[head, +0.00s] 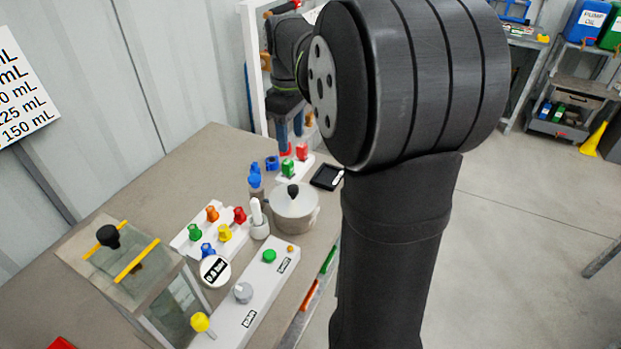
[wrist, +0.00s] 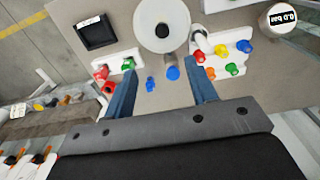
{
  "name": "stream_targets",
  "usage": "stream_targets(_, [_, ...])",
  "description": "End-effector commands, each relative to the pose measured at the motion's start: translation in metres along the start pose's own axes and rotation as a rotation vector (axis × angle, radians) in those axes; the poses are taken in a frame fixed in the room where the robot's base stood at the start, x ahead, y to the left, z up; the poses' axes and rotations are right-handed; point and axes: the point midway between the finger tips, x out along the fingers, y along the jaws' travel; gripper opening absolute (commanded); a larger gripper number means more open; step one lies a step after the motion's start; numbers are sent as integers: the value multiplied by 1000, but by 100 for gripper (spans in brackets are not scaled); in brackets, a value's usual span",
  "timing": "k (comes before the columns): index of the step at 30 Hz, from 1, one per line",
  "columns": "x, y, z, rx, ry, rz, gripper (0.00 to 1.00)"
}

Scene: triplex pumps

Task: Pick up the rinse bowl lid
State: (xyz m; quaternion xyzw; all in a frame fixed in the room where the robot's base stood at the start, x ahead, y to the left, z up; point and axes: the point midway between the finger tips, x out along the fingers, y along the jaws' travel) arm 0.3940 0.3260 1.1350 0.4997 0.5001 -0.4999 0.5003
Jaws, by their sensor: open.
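The rinse bowl lid (head: 287,197) is a pale round disc with a black knob in its middle. It sits on a round pale bowl (head: 301,225) on the bench. In the wrist view the lid (wrist: 163,12) is at the top centre, its far edge cut off by the frame. My gripper (wrist: 161,72) is open and empty, its two blue fingers pointing towards the lid side of the bench. The lid lies beyond the fingertips, apart from them. In the head view my gripper (head: 290,130) is behind the bowl, partly hidden by my arm.
A blue-topped bottle (head: 255,182) and a white pestle-like piece (head: 258,222) stand close to the bowl. A black tray (head: 326,178), a plate with red and green knobs (head: 295,168), a coloured-knob rack (head: 200,240), a control panel (head: 245,308) and a glass box (head: 172,312) surround it.

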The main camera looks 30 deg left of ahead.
Motion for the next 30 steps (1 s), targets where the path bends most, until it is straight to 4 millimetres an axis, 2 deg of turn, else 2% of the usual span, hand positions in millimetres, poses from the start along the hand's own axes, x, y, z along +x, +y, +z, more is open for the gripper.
stream_targets(7, [-4,-3,-16,-189,-115,12,52])
stream_targets(10, [5,-3,-14,-198,-123,10,52])
stream_targets(24, [99,-2,-3,-196,-122,9,52])
stream_targets(30, [116,-1,-1,-196,-120,12,52])
